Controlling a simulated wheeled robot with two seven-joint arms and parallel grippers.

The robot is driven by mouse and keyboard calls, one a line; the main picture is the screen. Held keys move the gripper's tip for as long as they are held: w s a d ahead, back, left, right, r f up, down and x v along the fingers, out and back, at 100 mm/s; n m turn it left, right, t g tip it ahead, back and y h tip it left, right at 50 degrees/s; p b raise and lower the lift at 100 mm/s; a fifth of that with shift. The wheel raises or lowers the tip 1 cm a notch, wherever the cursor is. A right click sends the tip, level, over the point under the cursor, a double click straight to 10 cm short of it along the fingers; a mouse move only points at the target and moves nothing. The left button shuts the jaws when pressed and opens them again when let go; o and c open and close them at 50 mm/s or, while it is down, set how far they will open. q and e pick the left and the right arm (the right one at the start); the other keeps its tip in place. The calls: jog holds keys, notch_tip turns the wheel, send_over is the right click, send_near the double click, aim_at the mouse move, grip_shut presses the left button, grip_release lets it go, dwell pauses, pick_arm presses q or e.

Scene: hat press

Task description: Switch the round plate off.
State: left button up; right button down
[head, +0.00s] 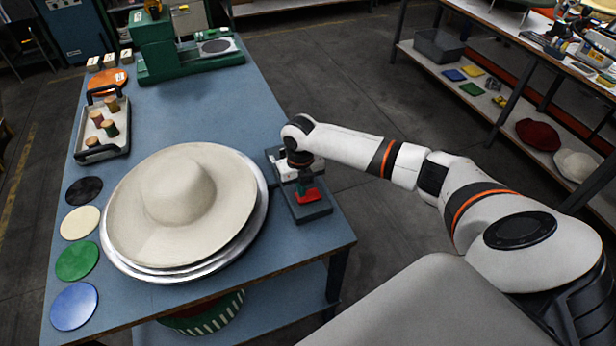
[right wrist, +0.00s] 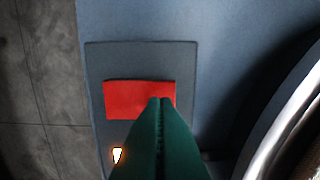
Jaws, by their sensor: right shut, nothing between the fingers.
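The round plate (head: 258,225) is a wide silver metal disc on the blue table, with a cream wide-brimmed hat (head: 180,195) lying on it. Its shiny rim also shows at the right of the right wrist view (right wrist: 287,122). Right of it stands a grey switch box (head: 312,213) with a red rocker (head: 308,197). In the right wrist view the red rocker (right wrist: 125,97) lies under the tips of my right gripper (right wrist: 162,101), whose green fingers are shut and empty. I cannot tell whether they touch it. A small lamp (right wrist: 117,155) glows on the box. My left gripper is out of view.
Coloured discs (head: 77,261) line the table's left edge. A tray (head: 103,128) with several spools and a green machine (head: 165,50) stand farther back. The table's right edge is close to the switch box. A shelf unit (head: 470,70) stands at the right.

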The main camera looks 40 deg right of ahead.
jog(key=shift+f+b, duration=0.35)
jog(key=shift+f, duration=0.35)
notch_tip(320, 180, up, 7)
jog(key=p, duration=0.7)
jog(key=shift+r, duration=0.15)
dwell(0.5)
